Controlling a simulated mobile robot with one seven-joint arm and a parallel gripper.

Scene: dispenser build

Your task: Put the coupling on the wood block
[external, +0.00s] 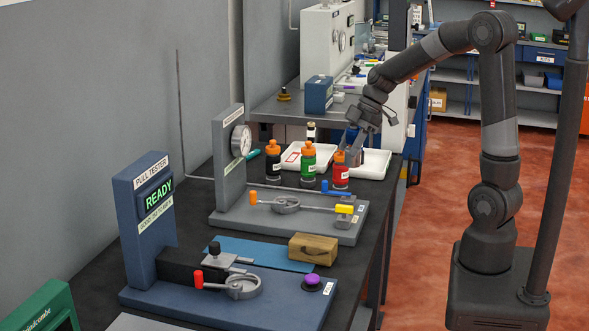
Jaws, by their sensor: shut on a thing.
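The wood block (312,250) is a tan block lying on the bench, at the right end of the blue mat. My gripper (353,157) is far behind it, low over the white trays and just behind the red bottle (341,178). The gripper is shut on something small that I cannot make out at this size. A blue patch shows at the gripper, and I cannot tell if it is part of the gripper. I cannot pick out the coupling with certainty.
Black (273,167) and green (308,167) bottles stand left of the red one. The pull tester (143,220) reads READY. The blue mat (240,248) has clear room.

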